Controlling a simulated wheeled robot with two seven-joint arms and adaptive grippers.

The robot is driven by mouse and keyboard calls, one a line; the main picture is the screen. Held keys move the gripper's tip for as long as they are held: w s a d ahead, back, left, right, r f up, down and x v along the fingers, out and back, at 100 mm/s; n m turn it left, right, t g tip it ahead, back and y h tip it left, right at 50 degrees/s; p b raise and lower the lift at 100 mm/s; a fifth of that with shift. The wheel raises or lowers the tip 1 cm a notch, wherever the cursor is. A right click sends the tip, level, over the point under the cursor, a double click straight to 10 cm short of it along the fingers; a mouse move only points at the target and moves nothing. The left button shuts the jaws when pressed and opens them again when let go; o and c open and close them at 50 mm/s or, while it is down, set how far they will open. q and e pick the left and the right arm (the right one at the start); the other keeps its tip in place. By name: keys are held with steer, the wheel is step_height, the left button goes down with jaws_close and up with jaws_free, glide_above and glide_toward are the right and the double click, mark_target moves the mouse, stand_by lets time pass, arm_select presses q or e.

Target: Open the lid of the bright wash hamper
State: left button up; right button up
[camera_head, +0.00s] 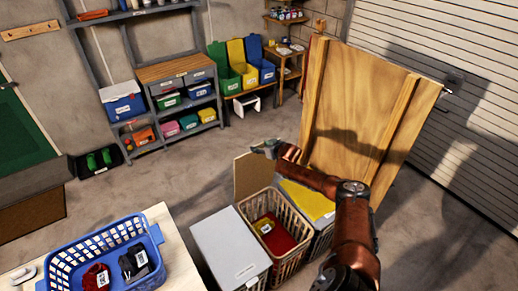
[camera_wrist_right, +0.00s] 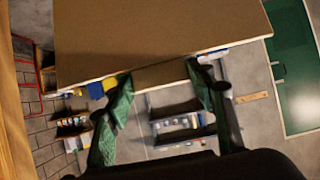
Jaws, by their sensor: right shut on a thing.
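Three hampers stand in a row in the head view. The middle hamper (camera_head: 287,262) is a beige slatted basket with red and yellow cloth inside, and its tan lid (camera_head: 252,178) stands raised, about upright, at its far side. My right gripper (camera_head: 266,149) is at the top edge of this lid. In the right wrist view the brown lid (camera_wrist_right: 160,35) fills the upper part, its edge between the green fingers of the right gripper (camera_wrist_right: 165,90), which is shut on it. I cannot read which hamper is labelled bright wash. My left gripper is out of view.
The left hamper has a closed grey lid (camera_head: 231,247), the right one a closed yellow lid (camera_head: 308,203). A blue basket (camera_head: 72,243) sits on a table at lower left. A large wooden panel (camera_head: 350,120) stands behind my right arm. Floor beyond the hampers is clear.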

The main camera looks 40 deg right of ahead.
steer(key=shift+w+d+r, duration=0.15)
steer(key=shift+d+r, duration=0.05)
steer(key=shift+r, duration=0.4)
steer(key=o, duration=1.3)
steer(key=shift+c, duration=0.2)
steer(key=o, duration=0.3)
steer(key=shift+s+a, duration=0.1)
steer(key=shift+s, duration=0.15)
steer(key=shift+o, duration=0.6)
steer(key=shift+f, duration=0.35)
steer(key=shift+s+a+r, duration=0.1)
steer(key=shift+s+a, duration=0.05)
steer(key=shift+s, duration=0.3)
steer(key=v, duration=1.1)
steer(key=shift+w+r, duration=0.1)
